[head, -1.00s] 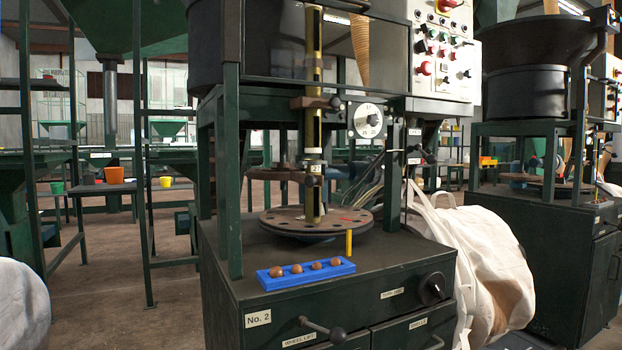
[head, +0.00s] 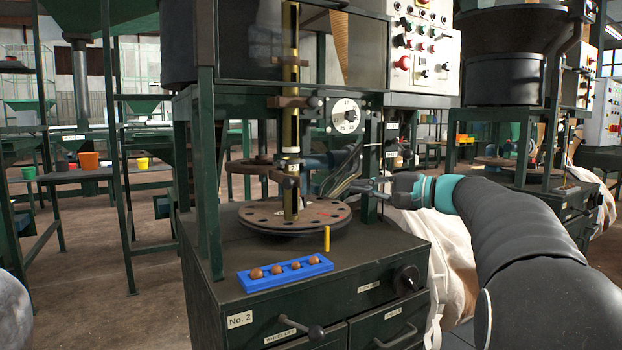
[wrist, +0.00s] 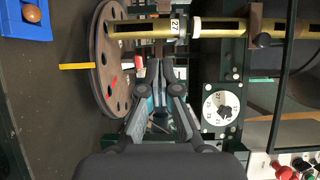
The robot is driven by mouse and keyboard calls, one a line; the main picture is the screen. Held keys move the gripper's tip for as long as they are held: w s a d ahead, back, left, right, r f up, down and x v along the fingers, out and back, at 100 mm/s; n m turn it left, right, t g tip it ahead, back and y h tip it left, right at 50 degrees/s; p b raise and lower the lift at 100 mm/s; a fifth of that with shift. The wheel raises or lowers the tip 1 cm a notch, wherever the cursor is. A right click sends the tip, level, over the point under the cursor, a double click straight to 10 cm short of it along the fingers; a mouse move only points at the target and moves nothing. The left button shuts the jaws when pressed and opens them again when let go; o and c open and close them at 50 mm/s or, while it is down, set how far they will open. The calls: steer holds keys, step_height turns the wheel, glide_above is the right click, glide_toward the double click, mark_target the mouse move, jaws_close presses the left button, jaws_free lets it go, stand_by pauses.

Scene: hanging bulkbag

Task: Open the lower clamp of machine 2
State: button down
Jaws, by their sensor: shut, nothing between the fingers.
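Machine 2, with its "No. 2" label (head: 240,320), stands in the middle of the head view. Its upright brass column (head: 291,70) rises from a round holed disc (head: 320,215). The lower clamp (head: 283,168) is a brown bracket around the column just above the disc, with a dark knob (head: 290,183) facing me. Whether it is loose or tight I cannot tell. My gripper (head: 362,186) is shut and empty, right of the column and apart from the clamp. In the wrist view my gripper (wrist: 160,66) points toward the sideways-lying column (wrist: 140,28), beside the disc (wrist: 106,60).
An upper clamp (head: 292,102) sits higher on the column, near a round dial (head: 345,115). A yellow peg (head: 327,238) and a blue tray (head: 285,274) with several brown balls are in front of the disc. Cables (head: 345,172) and a green post (head: 370,165) are near my gripper.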

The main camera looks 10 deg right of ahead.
mark_target(283, 181)
steer(key=w+a, duration=0.4)
steer(key=a, duration=0.6)
steer(key=shift+w+a+r+p, duration=0.15)
steer(key=shift+w+r+p, duration=0.1)
steer(key=shift+w+p, duration=0.15)
steer(key=shift+s+f, duration=0.1)
